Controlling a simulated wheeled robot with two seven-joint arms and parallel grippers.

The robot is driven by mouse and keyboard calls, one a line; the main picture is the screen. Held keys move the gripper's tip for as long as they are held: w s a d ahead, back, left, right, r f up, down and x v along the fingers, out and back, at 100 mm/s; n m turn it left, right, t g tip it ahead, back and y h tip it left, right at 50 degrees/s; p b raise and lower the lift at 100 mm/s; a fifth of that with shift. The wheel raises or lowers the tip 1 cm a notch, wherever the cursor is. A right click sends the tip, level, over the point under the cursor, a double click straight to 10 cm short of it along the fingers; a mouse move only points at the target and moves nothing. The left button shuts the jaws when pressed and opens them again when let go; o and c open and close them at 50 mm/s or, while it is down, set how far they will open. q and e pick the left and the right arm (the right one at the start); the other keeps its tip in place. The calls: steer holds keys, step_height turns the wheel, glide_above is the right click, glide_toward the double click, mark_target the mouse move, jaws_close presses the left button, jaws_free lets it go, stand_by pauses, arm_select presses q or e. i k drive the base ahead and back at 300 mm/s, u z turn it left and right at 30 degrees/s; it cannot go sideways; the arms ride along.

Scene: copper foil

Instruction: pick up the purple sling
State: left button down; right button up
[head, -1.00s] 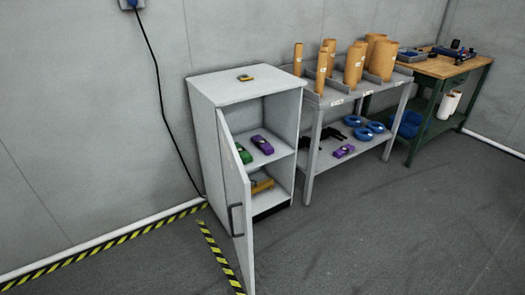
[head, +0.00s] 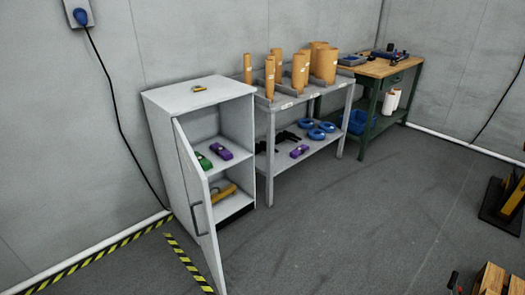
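A purple bundle (head: 221,151), which looks like a folded sling, lies on the middle shelf of the open white cabinet (head: 200,97). A green bundle (head: 204,161) lies to its left, near the door. A second purple bundle (head: 299,151) lies on the lower shelf of the grey rack (head: 312,165), near its front edge. Neither of my grippers is in view.
The cabinet door (head: 196,205) stands open toward me. A yellow bundle (head: 224,190) lies at the cabinet's bottom. Blue rolls (head: 315,130) share the rack's lower shelf. A wooden-topped bench (head: 378,68) stands beyond.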

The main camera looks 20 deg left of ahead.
mark_target(221, 152)
steer(key=z, duration=0.05)
steer(key=i, duration=3.2)
steer(key=u, duration=2.4)
steer(key=i, duration=0.45)
steer(key=u, duration=0.1)
